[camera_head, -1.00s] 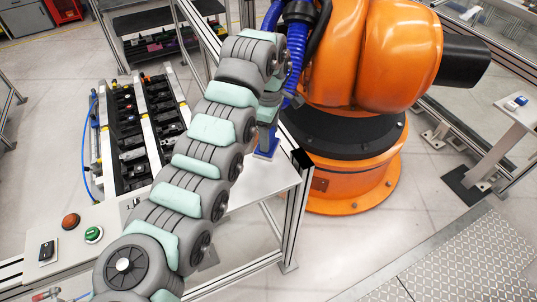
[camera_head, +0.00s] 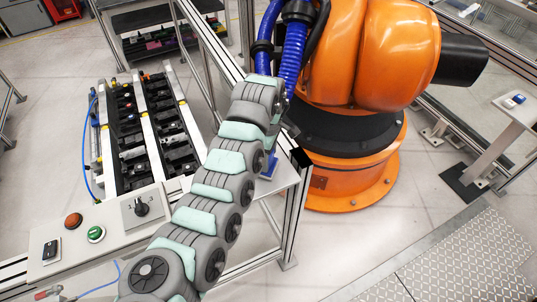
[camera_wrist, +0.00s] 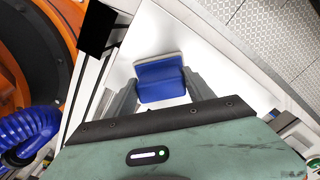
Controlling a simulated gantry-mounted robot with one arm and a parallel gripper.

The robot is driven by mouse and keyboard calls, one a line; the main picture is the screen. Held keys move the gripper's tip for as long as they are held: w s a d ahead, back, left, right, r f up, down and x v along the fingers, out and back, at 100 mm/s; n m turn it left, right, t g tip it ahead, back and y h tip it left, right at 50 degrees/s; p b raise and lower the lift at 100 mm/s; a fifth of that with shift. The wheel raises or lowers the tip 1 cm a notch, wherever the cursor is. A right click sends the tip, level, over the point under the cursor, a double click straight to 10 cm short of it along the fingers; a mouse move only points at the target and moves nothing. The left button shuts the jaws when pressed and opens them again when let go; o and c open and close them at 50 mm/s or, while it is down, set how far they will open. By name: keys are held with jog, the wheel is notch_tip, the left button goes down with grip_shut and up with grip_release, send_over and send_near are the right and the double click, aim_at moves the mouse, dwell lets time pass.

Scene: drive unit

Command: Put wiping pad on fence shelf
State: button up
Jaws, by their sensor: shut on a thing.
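The wiping pad is a blue block with a pale grey edge (camera_wrist: 160,80). In the wrist view it sits between the two grey fingers of my gripper (camera_wrist: 160,93), which is shut on it. In the head view a bit of the blue pad (camera_head: 269,166) shows below the end of my arm; the gripper itself is mostly hidden there. A white shelf (camera_head: 286,174) lies beneath the pad, beside an aluminium fence post; its white top also fills much of the wrist view (camera_wrist: 200,35). I cannot tell whether the pad touches the shelf.
A large orange robot (camera_head: 365,60) with blue hoses stands close behind the shelf. Aluminium fence posts (camera_head: 295,205) border the shelf. A control panel (camera_head: 110,225) with buttons and a black parts rack (camera_head: 150,130) are on the left. A small white stand (camera_head: 505,115) is at far right.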

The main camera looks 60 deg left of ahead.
jog(key=shift+f, duration=0.15)
jog(key=o, duration=1.3)
jog(key=shift+a+r+b, duration=0.1)
jog(key=shift+r+b, duration=0.2)
jog(key=shift+r, duration=0.25)
notch_tip(320, 180, up, 11)
jog(key=b, duration=0.2)
jog(key=shift+r, duration=0.15)
